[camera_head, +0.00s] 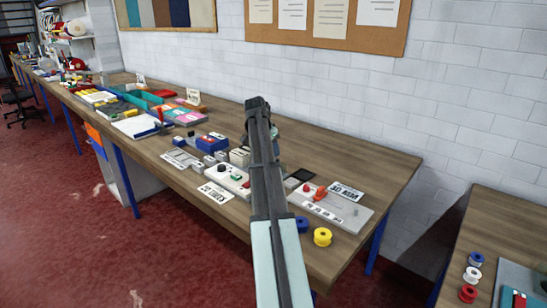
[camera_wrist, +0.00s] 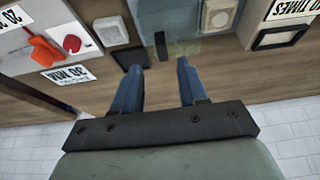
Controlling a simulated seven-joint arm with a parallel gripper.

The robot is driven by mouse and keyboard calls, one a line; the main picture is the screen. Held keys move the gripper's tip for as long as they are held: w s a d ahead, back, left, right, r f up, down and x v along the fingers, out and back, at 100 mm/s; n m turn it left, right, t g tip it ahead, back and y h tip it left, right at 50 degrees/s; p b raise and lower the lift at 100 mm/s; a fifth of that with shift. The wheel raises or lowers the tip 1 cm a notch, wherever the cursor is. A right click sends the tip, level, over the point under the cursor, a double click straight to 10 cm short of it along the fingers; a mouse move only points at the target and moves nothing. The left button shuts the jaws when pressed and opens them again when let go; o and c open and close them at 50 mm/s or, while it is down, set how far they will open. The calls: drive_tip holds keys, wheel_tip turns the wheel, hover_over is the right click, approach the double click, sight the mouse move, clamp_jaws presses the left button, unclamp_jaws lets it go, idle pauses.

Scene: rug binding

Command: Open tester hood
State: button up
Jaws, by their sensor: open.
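My gripper (camera_wrist: 158,68) shows in the wrist view with its two blue fingers apart and nothing held between them. Just beyond the fingertips is a small dark upright tab (camera_wrist: 160,46), in line with the gap. Behind it is a grey-blue, partly see-through panel (camera_wrist: 182,22), which looks like the tester hood; I cannot tell for sure whether it is shut. The fingertips appear apart from the tab. In the head view my arm crosses the bench and hides the hood and most of the gripper.
A grey board (camera_head: 338,212) with red parts and a "30 MIN" card lies right of my arm. A white unit (camera_head: 226,180) stands left of it. Blue (camera_head: 302,224) and yellow (camera_head: 322,237) spools sit near the front edge. The wall (camera_head: 450,90) runs behind the bench.

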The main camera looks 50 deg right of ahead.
drive_tip(key=v, duration=0.7)
drive_tip(key=shift+r, duration=0.15)
drive_tip(key=shift+a, duration=0.15)
